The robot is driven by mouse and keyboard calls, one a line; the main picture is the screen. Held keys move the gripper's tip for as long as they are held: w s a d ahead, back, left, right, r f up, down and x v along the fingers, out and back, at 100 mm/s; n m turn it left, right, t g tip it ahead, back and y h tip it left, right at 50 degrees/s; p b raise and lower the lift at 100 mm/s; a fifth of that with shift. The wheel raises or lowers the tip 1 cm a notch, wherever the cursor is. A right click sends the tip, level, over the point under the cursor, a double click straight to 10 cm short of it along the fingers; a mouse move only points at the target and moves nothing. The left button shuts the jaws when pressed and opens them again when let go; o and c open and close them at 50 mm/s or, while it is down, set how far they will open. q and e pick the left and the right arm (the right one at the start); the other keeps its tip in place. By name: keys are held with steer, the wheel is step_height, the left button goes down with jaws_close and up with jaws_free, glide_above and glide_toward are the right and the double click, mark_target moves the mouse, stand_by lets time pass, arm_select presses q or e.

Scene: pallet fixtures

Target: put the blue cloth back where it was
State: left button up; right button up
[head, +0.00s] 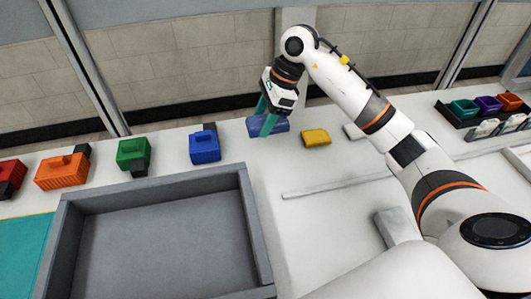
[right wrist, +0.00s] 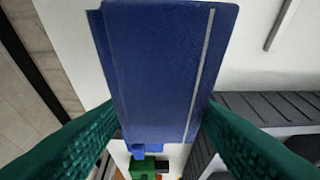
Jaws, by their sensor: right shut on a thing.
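The blue cloth (head: 280,124) is a folded, flat-looking slab at the back of the white table. My right gripper (head: 267,122) has its green fingers on either side of it and is shut on it. In the right wrist view the cloth (right wrist: 165,60) fills the upper middle, with a pale stripe along its right side, and the fingers close in on its near end. I cannot tell whether the cloth touches the table. My left gripper is not in view.
A yellow piece (head: 316,137) lies just right of the cloth. A blue block (head: 204,147), a green block (head: 133,153), an orange block (head: 62,172) and a red one stand leftward. A grey tray (head: 255,225) is in front. A black rack (head: 459,121) stands at right.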

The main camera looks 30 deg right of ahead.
mark_target(283, 118)
step_height(283, 118, down, 8)
steer(key=shift+f+p, duration=0.2)
steer(key=shift+p, duration=0.25)
steer(key=o, duration=0.9)
steer(key=shift+f, duration=0.1)
steer(key=shift+o, duration=0.2)
steer(key=b+v, duration=0.1)
steer(key=v, duration=1.1)
